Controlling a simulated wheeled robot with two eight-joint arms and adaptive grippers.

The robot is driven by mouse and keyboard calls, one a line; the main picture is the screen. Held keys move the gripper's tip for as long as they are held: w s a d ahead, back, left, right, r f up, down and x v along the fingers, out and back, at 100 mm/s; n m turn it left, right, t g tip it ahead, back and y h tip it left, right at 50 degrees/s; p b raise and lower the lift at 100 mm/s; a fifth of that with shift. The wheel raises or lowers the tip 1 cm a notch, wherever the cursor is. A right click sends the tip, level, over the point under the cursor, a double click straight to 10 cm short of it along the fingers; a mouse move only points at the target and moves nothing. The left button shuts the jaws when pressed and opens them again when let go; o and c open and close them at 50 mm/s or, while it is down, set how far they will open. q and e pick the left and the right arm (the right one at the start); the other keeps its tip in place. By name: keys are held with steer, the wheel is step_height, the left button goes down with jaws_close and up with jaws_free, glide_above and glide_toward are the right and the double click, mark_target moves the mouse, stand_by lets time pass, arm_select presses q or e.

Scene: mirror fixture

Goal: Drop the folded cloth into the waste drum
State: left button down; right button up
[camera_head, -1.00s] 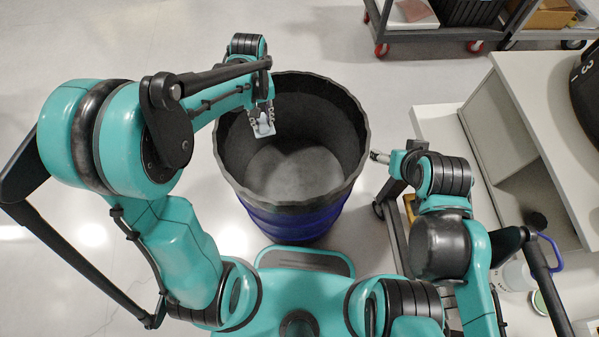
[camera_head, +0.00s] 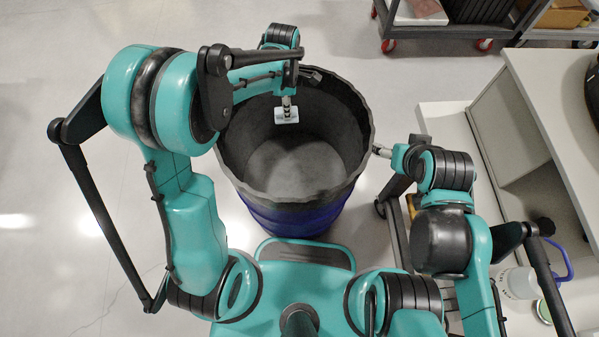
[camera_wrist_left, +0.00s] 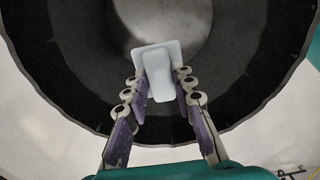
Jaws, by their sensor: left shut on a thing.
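The waste drum (camera_head: 335,195) is a large open drum, dark grey inside and blue outside, standing in front of my base. Its empty-looking floor shows inside. My left gripper (camera_head: 287,108) is over the drum's opening, near its far left part, and points down. It is shut on the folded cloth (camera_head: 287,116), a small pale blue-white piece. In the left wrist view the cloth (camera_wrist_left: 158,68) sits between the two fingers, with the drum's dark wall (camera_wrist_left: 75,75) around it. My right gripper (camera_head: 382,151) is just right of the drum's rim; its fingers are too small to read.
A grey cart (camera_head: 445,32) with red wheels stands at the back right. A white workbench (camera_head: 545,120) stands to the right, with a jug with a blue handle (camera_head: 522,283) near its front. The floor left of the drum is clear.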

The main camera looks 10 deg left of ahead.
arm_select(q)
step_height(320, 180, down, 5)
steer(key=b, duration=0.3)
steer(key=shift+f+b, duration=0.2)
steer(key=shift+b, duration=0.15)
steer(key=c, duration=1.2)
jaws_free()
step_height(320, 180, up, 12)
